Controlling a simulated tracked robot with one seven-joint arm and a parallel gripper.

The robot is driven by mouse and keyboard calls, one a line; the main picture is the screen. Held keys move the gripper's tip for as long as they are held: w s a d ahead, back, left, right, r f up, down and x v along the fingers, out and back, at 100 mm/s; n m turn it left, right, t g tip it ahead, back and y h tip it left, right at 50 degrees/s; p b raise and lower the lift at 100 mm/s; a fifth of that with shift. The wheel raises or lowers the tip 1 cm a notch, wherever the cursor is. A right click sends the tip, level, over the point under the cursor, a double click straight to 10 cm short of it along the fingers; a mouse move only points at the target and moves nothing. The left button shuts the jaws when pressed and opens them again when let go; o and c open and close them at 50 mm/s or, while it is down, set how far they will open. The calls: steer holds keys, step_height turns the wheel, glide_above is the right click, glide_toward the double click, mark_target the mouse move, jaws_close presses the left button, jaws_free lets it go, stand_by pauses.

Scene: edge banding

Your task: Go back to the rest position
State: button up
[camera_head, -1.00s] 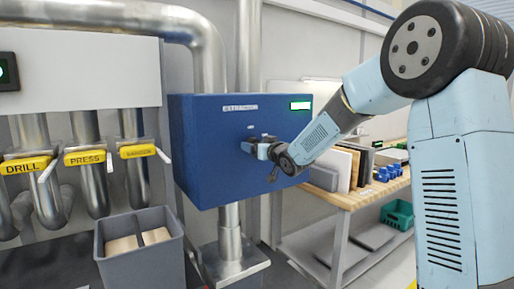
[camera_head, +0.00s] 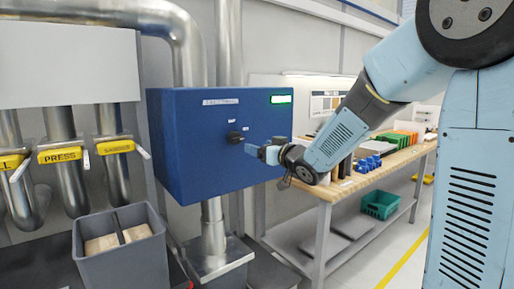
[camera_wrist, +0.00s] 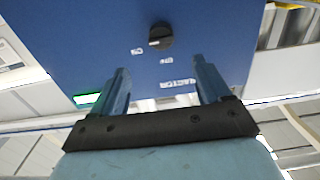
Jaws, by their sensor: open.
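My gripper (camera_head: 258,152) is in front of the blue extractor box (camera_head: 185,140), to the right of its black knob (camera_head: 236,136). The wrist view shows my gripper (camera_wrist: 160,83) with its two fingers apart and nothing between them. In that view the black knob (camera_wrist: 160,36) lies beyond the fingertips, apart from them, on the blue face. A lit green display (camera_head: 281,99) is at the box's upper right; it also shows in the wrist view (camera_wrist: 86,99). My arm reaches in from the right.
A wooden workbench (camera_head: 345,187) with boards and blue parts stands at the right, a green crate (camera_head: 380,204) below it. A grey bin (camera_head: 120,250) stands at the lower left, under pipes with yellow labels (camera_head: 60,154). Open floor (camera_head: 420,215) shows at the right.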

steer(key=shift+d, duration=0.1)
steer(key=s+d+m+g+h, duration=0.3)
steer(key=s+d+m+h, duration=0.2)
steer(key=s+d+h, duration=0.7)
steer(key=s+d+f+g+y, duration=0.1)
steer(key=s+d+f+g, duration=0.1)
steer(key=s, duration=0.9)
steer(key=s+d+f+m+g+y, duration=0.1)
steer(key=s+f+g, duration=0.3)
steer(key=s, duration=0.7)
steer(key=shift+s+d+m, duration=0.25)
steer(key=shift+d+m, duration=0.05)
steer(key=shift+d, duration=0.6)
steer(key=shift+f, duration=0.1)
